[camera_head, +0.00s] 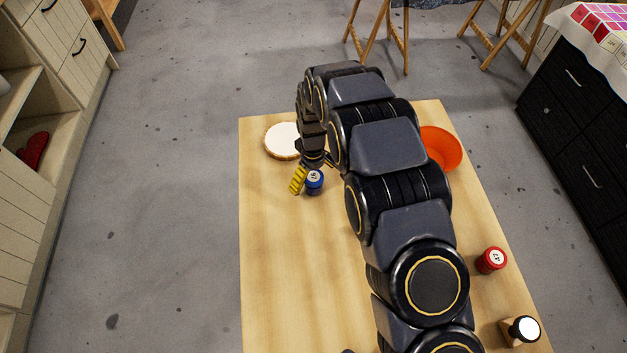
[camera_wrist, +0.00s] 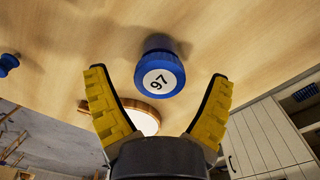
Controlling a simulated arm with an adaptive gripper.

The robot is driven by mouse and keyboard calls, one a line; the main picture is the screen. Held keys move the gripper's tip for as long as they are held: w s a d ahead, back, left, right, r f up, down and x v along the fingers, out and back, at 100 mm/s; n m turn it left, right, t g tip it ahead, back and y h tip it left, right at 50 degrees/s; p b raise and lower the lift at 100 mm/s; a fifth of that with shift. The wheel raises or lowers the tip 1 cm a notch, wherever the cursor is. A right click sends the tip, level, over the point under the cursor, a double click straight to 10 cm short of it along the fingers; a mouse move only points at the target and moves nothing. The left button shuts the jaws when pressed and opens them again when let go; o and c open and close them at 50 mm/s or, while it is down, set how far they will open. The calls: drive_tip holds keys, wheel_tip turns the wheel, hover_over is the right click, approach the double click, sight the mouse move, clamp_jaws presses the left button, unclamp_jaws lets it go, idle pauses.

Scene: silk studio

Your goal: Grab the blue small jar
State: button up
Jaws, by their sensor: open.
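The blue small jar (camera_head: 314,183) stands upright on the wooden table, its lid bearing a white label. In the wrist view the blue jar (camera_wrist: 160,76) shows its label, "97", between and just beyond my fingertips. My gripper (camera_wrist: 158,82) is open, with its two yellow fingers apart on either side of the jar and nothing held. In the head view one yellow finger of my gripper (camera_head: 305,179) shows just left of the jar; the other finger is mostly hidden. I cannot tell whether a finger touches the jar.
A white round thing with a wooden rim (camera_head: 282,141) lies behind the jar. An orange bowl (camera_head: 441,149) is partly hidden by my arm. A red jar (camera_head: 491,260) and a white-topped item (camera_head: 525,329) stand along the right edge. The table's (camera_head: 285,270) left front is clear.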

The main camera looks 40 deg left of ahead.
wheel_tip(320, 180, down, 3)
drive_tip(key=shift+r, duration=0.1)
drive_tip(key=c, duration=1.2)
drive_tip(key=shift+o, duration=0.2)
